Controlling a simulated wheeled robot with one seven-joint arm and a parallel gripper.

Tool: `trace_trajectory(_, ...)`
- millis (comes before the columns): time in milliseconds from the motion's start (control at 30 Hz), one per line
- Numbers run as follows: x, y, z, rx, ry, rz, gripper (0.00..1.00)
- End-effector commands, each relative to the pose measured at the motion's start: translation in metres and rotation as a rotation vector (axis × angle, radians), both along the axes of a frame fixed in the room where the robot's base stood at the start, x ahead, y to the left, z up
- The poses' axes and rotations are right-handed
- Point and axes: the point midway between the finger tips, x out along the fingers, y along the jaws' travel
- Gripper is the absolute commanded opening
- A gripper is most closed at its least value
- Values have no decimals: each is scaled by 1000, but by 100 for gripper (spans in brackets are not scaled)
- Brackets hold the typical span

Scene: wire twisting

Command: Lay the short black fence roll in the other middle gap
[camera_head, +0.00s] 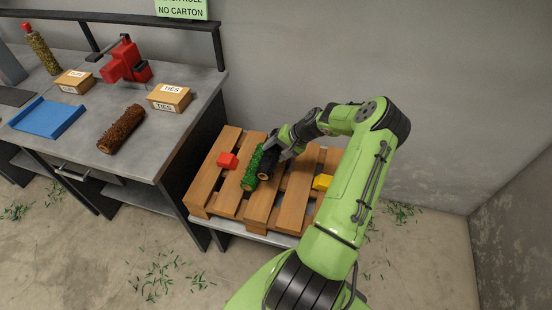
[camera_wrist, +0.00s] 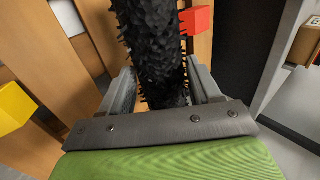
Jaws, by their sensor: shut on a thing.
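The black fence roll (camera_head: 265,171) is at the middle of the wooden pallet (camera_head: 290,212), just right of a green fence roll (camera_head: 252,171). My gripper (camera_head: 276,150) reaches down from the upper right and is shut on the black roll. In the wrist view, the black bristly roll (camera_wrist: 148,42) runs away from between the two fingers of my gripper (camera_wrist: 162,88). Its near end is partly hidden by the gripper. I cannot tell whether the roll touches the pallet boards or hangs just above them. The green roll lies along the pallet's slats.
A red block (camera_head: 227,160) sits on the pallet's left and a yellow block (camera_head: 322,182) on its right. The workbench (camera_head: 185,122) at the left bears a brown roll (camera_head: 121,129), a blue tray (camera_head: 48,118), boxes of ties (camera_head: 169,98) and a red tool (camera_head: 124,62). Green clippings litter the floor.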

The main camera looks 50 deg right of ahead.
Motion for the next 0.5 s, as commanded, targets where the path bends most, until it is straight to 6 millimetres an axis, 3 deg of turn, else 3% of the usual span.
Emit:
trace_trajectory(67,-3,-2,7,-7,6,1,22)
trace_trajectory(333,-39,-21,-13,-53,95,0,22)
trace_trajectory(500,-45,-23,-10,-57,112,-2,22)
